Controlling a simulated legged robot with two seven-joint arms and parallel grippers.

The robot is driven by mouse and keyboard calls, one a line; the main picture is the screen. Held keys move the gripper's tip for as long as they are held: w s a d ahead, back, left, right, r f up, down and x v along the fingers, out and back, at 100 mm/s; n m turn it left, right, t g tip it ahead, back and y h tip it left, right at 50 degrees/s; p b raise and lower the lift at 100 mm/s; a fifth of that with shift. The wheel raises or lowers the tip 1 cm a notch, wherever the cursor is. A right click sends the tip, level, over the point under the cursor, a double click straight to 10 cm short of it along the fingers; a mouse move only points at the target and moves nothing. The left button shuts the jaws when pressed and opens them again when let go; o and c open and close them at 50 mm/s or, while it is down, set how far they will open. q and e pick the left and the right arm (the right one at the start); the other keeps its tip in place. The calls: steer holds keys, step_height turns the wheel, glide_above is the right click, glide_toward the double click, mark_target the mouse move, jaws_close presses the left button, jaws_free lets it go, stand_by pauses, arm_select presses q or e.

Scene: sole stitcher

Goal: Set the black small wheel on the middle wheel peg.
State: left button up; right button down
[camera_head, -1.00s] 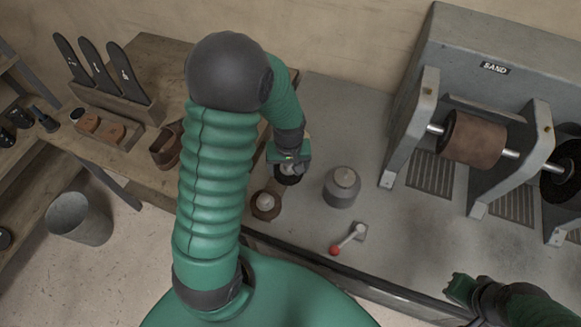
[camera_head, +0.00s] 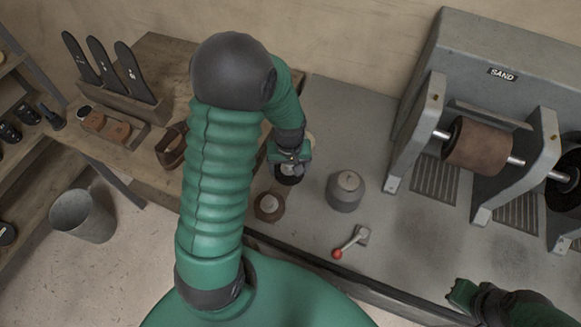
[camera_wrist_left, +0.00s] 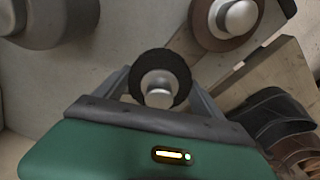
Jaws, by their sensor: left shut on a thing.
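The black small wheel (camera_head: 288,178) is a dark ring held between the fingers of my left gripper (camera_head: 290,168). The wheel also shows in the left wrist view (camera_wrist_left: 179,67), with the shut fingers on either side. A round silver metal end (camera_wrist_left: 160,92) shows in the wheel's hole, off its centre. I cannot tell how high the wheel is along that metal or whether it rests on anything. Beside it, a brown wheel (camera_wrist_left: 205,28) surrounds a silver peg (camera_wrist_left: 240,18); this peg also shows in the head view (camera_head: 270,203). My right gripper (camera_head: 464,295) is at lower right, its opening unclear.
A grey cylinder (camera_head: 345,192) and a red-knobbed lever (camera_head: 338,253) are right of the wheel. A sanding machine (camera_head: 505,85) with a brown drum stands farther right. A wooden bench (camera_head: 155,65) with dark soles and a brown shoe is at left.

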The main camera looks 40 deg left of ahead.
arm_select(q)
steer(key=shift+a, duration=0.3)
stand_by(0.4)
steer(key=o, duration=2)
steer(key=shift+s, duration=0.1)
step_height(320, 180, up, 17)
steer(key=s+d+p, duration=0.1)
steer(key=shift+f+p, duration=0.15)
steer(key=shift+p, duration=0.25)
